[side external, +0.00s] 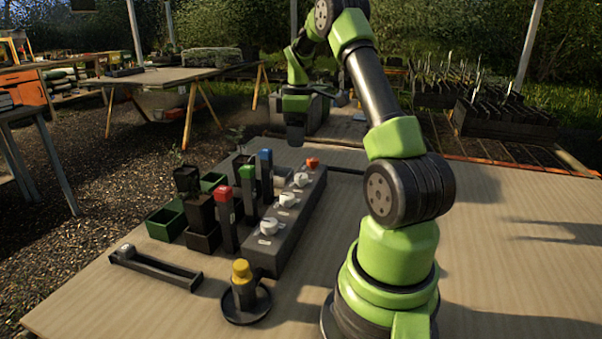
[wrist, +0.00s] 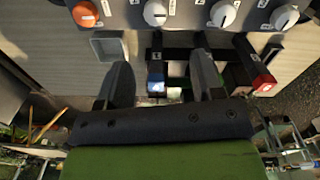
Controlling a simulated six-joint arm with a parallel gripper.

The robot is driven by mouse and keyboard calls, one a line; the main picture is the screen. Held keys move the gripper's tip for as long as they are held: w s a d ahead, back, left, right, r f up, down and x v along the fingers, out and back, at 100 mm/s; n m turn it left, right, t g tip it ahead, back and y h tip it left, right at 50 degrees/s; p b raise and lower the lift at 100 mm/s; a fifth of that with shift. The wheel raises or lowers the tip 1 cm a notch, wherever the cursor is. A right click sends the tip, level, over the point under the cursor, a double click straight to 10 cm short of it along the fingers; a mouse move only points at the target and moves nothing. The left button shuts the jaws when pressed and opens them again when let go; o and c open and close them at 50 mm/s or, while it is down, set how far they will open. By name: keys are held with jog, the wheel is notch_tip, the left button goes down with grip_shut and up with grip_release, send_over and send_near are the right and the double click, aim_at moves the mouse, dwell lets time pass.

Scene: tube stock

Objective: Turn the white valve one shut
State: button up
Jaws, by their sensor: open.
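A dark valve block (side external: 285,228) lies on the table with a row of three white valves and one orange valve (side external: 312,163) at its far end. The white valves stand at the near end (side external: 268,227), the middle (side external: 288,200) and nearer the orange one (side external: 301,180). In the wrist view the orange valve (wrist: 85,14) is at the top left, with white valves (wrist: 155,13) to its right. Small labels are unreadable, so I cannot tell which is one. My gripper (wrist: 160,78) is open and empty, above and apart from the block; it also shows beyond its far end (side external: 295,135).
Posts with red (side external: 223,193), green (side external: 247,171) and blue (side external: 265,154) caps stand left of the block. Potted plants and green trays (side external: 166,224) are farther left. A yellow-capped post (side external: 242,271) on a round dish and a dark bar (side external: 155,268) are in front. The table's right side is clear.

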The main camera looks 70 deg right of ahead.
aim_at(301, 175)
jog(key=shift+s+d+f, duration=0.15)
jog(key=shift+d+f, duration=0.1)
jog(key=shift+f, duration=0.2)
jog(key=shift+s+d+f, duration=0.15)
jog(key=shift+d+f, duration=0.05)
jog(key=shift+f, duration=0.2)
notch_tip(301, 175, down, 9)
jog(key=shift+f, duration=0.1)
jog(key=c, duration=0.9)
